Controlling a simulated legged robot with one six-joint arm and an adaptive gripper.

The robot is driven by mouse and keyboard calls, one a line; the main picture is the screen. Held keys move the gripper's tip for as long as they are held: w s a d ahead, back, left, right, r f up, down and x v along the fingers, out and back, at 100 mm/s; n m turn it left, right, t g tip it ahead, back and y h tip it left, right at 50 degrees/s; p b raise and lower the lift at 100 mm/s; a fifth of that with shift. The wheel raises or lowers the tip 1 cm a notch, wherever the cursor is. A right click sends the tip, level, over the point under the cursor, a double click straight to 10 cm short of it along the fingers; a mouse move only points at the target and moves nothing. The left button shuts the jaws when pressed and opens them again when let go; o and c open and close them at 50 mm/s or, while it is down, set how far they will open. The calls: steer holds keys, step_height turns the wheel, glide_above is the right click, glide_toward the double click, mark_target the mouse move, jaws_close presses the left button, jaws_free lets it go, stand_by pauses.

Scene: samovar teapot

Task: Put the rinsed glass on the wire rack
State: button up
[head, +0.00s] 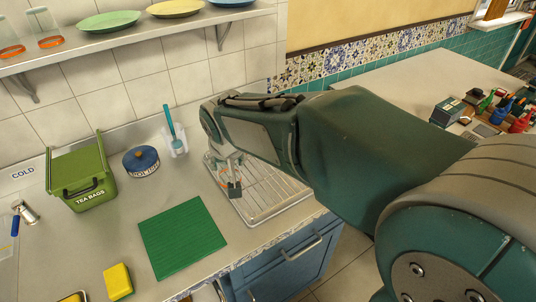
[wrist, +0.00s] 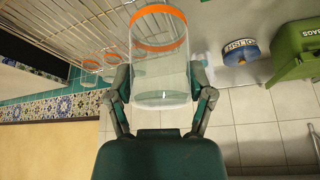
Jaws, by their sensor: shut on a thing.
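My gripper (wrist: 160,78) is shut on a clear glass (wrist: 160,62) with an orange band, its fingers on either side of the glass. The band is at the end away from my palm. In the head view my gripper (head: 233,186) hangs over the left part of the wire rack (head: 272,198), with the glass mostly hidden. The rack also shows at the upper left of the wrist view (wrist: 35,28). I cannot tell whether the glass touches the rack. Several other orange-banded glasses (wrist: 91,66) stand by the rack's far side in the wrist view; my arm hides them in the head view.
A blue round tin (head: 141,162), a clear holder with a blue brush (head: 173,135) and a green tea bags bin (head: 82,178) stand to the left. A shelf (head: 130,38) runs above them.

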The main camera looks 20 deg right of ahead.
steer(key=w+d+f, duration=0.2)
steer(key=d+f, duration=0.1)
steer(key=w+d+f, duration=0.5)
steer(key=d, duration=0.2)
steer(key=shift+w+d+f, duration=0.1)
steer(key=shift+w+f, duration=0.1)
steer(key=shift+f, duration=0.2)
steer(key=shift+w+d+f, duration=0.15)
steer(key=shift+d+f, duration=0.05)
steer(key=shift+f, duration=0.85)
steer(key=shift+w+d+f, duration=0.1)
steer(key=shift+d+f, duration=0.1)
steer(key=shift+f, duration=0.8)
steer(key=o, duration=1)
steer(key=shift+f, duration=0.1)
